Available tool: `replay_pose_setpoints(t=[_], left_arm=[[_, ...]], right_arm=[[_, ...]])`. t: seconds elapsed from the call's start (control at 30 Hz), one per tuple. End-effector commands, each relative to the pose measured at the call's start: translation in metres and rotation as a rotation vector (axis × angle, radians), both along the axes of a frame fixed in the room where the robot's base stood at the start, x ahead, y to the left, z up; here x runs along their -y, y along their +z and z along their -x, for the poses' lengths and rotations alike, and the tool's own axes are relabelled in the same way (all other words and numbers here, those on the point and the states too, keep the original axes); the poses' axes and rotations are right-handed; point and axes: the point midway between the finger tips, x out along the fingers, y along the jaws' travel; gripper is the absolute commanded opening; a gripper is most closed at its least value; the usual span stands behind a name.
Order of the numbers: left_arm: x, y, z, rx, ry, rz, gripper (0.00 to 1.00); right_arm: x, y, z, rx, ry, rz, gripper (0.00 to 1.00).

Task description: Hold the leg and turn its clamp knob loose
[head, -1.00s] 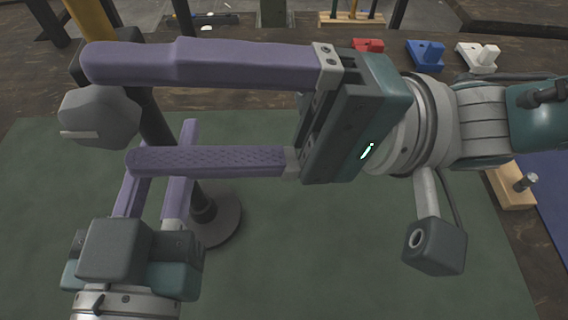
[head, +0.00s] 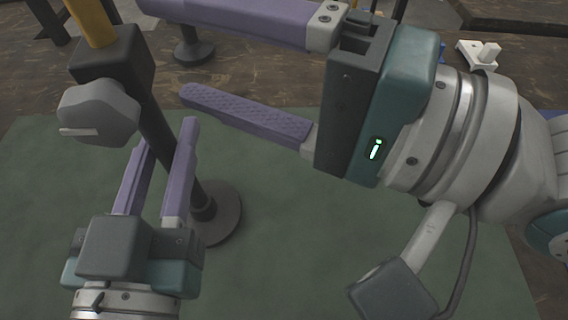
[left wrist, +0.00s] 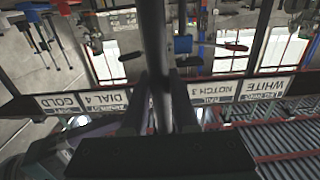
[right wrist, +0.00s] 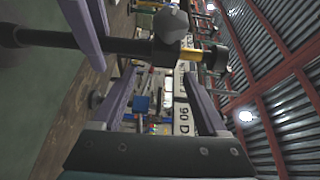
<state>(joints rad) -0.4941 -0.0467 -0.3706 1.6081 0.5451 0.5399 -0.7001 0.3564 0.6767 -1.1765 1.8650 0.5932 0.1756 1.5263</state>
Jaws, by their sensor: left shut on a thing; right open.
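The leg (head: 165,125) is a dark tube on a round foot (head: 222,215), leaning slightly, with a yellow inner tube (head: 92,20) coming out of the clamp block (head: 112,58) at its top. The grey lobed clamp knob (head: 98,112) is on the block and shows also in the right wrist view (right wrist: 171,24). My left gripper (head: 168,134) is shut on the leg below the knob; the tube passes between its fingers in the left wrist view (left wrist: 160,100). My right gripper (head: 165,50) is open and empty, its fingertips to the right of the block and apart from the knob.
A green mat (head: 290,240) covers the table (head: 245,85) under the leg. Another dark round foot (head: 193,52) stands behind it. A white block with a peg (head: 482,54) is at the back right, partly behind my right arm.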

Motion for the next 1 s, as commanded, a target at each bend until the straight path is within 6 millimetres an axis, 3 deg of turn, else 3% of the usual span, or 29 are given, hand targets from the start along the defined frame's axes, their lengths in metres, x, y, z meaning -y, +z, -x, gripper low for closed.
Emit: replay_pose_setpoints(t=[0.27, 0.6, 1.0], left_arm=[[0.0, 0.001, 0.0, 0.003, 0.001, 0.0, 0.0], [0.0, 0.001, 0.0, 0.003, 0.001, 0.0, 0.0], [0.0, 0.001, 0.0, 0.003, 0.001, 0.0, 0.0]], right_arm=[[0.014, -0.002, 0.026, -0.048, -0.014, 0.191, 0.76], [0.037, -0.004, 0.074, -0.056, 0.078, 0.422, 0.76], [0.045, -0.005, 0.087, -0.051, 0.114, 0.484, 0.76]])
